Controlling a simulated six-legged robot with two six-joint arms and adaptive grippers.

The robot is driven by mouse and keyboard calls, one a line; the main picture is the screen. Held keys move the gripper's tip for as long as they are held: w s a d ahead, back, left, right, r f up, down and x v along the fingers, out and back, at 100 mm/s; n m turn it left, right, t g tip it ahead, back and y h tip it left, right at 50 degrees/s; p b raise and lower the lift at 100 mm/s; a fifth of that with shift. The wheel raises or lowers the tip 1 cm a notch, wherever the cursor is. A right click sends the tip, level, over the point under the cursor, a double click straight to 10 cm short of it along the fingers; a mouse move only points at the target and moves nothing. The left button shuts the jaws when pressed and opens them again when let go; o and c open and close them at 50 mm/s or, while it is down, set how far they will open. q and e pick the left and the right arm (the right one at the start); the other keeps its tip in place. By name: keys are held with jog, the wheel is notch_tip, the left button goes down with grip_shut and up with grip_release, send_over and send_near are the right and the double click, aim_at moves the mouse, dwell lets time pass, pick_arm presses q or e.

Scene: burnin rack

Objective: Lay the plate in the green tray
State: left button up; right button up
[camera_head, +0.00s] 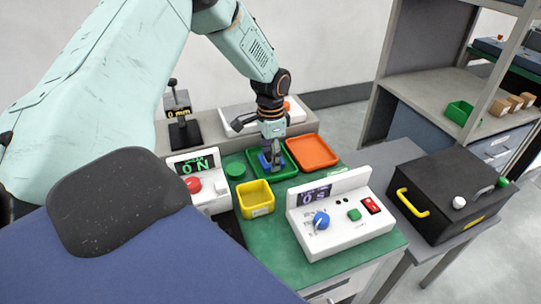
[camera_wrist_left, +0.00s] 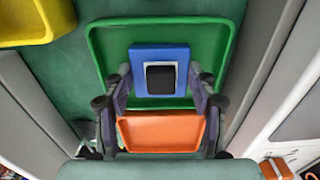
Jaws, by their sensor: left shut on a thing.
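The plate is a blue square with a pale-edged black block in its middle; it shows in the left wrist view (camera_wrist_left: 138,58) and as a small blue patch in the head view (camera_head: 264,161). My left gripper (camera_head: 271,164) is shut on it, with a finger at either side in the wrist view (camera_wrist_left: 163,82). The plate is over the green tray (camera_wrist_left: 97,38), inside its rim as seen from the wrist. The tray also shows in the head view (camera_head: 289,173). I cannot tell whether the plate touches the tray floor. My right gripper is out of view.
An orange tray (camera_head: 312,152) sits right beside the green tray. A yellow bin (camera_head: 256,199), a white control box with a blue knob (camera_head: 340,217) and a box with a red button (camera_head: 197,187) stand close. A black case (camera_head: 450,195) is at right.

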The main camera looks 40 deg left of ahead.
pick_arm(q)
jog(key=shift+d+r, duration=0.1)
jog(key=shift+d, duration=0.05)
jog(key=o, duration=0.9)
jog(key=shift+s+a, duration=0.2)
jog(key=shift+a, duration=0.1)
jog(key=o, duration=0.3)
jog(key=shift+w+d+f, duration=0.2)
jog(key=shift+w+d, duration=0.05)
jog(key=shift+o, duration=0.2)
jog(key=shift+s+a, duration=0.1)
